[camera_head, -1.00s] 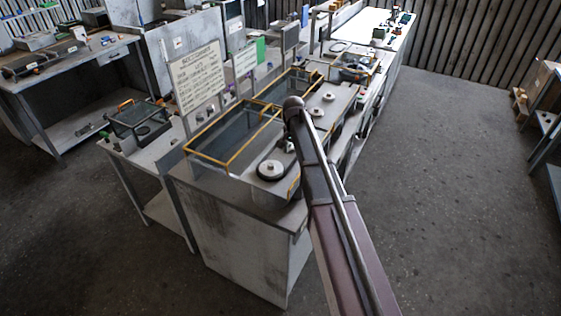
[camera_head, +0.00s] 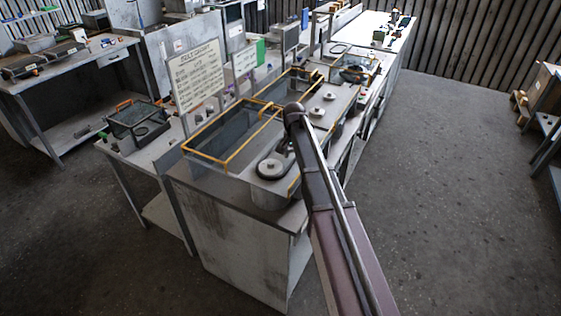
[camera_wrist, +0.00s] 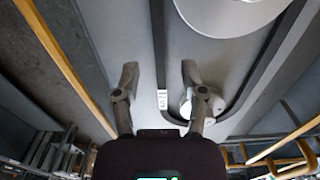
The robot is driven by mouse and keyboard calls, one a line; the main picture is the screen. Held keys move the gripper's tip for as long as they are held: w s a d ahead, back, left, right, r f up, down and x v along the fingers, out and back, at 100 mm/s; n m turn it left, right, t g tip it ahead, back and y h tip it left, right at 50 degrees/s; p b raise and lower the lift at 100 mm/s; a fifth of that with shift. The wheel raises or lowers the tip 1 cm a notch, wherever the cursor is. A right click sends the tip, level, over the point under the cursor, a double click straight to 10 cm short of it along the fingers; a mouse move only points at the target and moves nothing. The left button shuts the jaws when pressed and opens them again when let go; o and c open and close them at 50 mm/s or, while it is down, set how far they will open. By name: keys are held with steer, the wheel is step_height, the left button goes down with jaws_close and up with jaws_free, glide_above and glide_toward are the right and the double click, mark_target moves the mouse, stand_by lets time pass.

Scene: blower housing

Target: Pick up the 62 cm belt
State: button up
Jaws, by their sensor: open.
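A dark belt (camera_wrist: 159,45) loops around a large pale pulley (camera_wrist: 228,12) and a small white pulley (camera_wrist: 203,104) in the wrist view. A small white label (camera_wrist: 162,99) sits on its left strand; I cannot read a length on it. My gripper (camera_wrist: 159,68) is open, with one finger on each side of that strand and nothing clamped. I cannot tell how far the fingertips are above the plate. In the head view the belt (camera_head: 260,176) shows around the near pulley (camera_head: 271,168), and my arm partly hides this spot.
A yellow-edged guard frame (camera_head: 232,157) stands open left of the pulleys, and yellow bars (camera_wrist: 62,62) flank my gripper in the wrist view. A sign board (camera_head: 196,77) stands behind. More pulleys (camera_head: 317,111) sit farther along the bench. The floor (camera_head: 440,190) at right is clear.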

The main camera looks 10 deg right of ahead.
steer(key=shift+f+b, duration=0.6)
steer(key=shift+f, duration=0.3)
jaws_close()
